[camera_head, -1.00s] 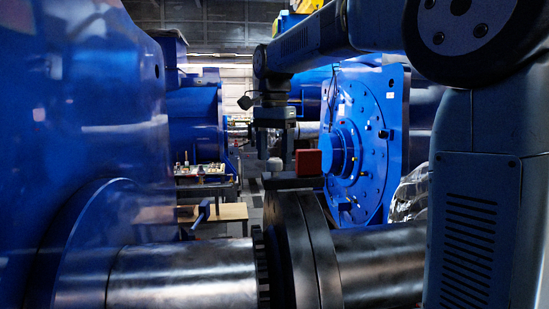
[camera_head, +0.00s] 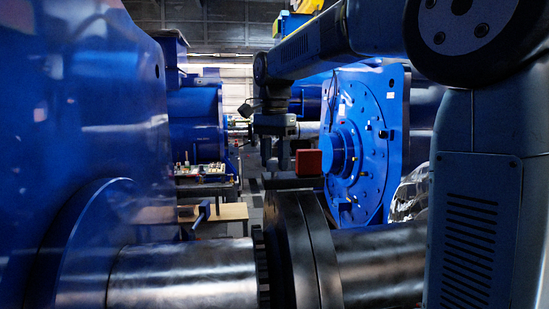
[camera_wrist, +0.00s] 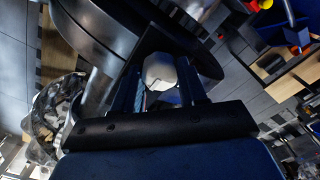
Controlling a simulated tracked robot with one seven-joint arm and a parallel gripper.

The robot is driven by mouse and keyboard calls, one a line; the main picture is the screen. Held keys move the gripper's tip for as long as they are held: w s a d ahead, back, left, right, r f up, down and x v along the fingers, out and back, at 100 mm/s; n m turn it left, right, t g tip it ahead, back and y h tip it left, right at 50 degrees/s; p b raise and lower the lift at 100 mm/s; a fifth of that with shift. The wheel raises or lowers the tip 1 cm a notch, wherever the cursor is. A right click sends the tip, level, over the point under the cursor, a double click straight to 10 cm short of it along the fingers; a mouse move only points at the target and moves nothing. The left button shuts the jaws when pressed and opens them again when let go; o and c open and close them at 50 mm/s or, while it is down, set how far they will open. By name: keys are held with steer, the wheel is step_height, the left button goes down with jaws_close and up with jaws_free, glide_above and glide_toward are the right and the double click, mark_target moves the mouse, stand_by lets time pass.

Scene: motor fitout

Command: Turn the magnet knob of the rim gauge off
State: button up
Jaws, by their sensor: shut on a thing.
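The rim gauge shows in the head view as a red block (camera_head: 308,162) above a dark base (camera_head: 292,182), on top of the dark coupling rim. My gripper (camera_head: 275,160) points down at the base's left end, beside the red block. In the wrist view a pale, rounded knob (camera_wrist: 160,70) sits between the two fingers of my gripper (camera_wrist: 161,82), which is shut on it. The knob's far side and any on or off marking are hidden. In the head view the fingers mostly cover the knob.
The large dark coupling (camera_head: 300,245) and steel shaft (camera_head: 185,275) lie below my gripper. Blue machine housings stand at left (camera_head: 80,120) and behind right (camera_head: 365,140). A workbench (camera_head: 215,212) stands behind. Crumpled foil-like wrap (camera_wrist: 55,118) shows in the wrist view.

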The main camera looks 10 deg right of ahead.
steer(key=shift+c, duration=0.9)
steer(key=shift+n, duration=0.3)
steer(key=n, duration=0.4)
steer(key=shift+a, duration=0.1)
steer(key=n, duration=0.8)
steer(key=shift+n, duration=2.7)
steer(key=o, duration=1.1)
steer(key=shift+c, duration=0.2)
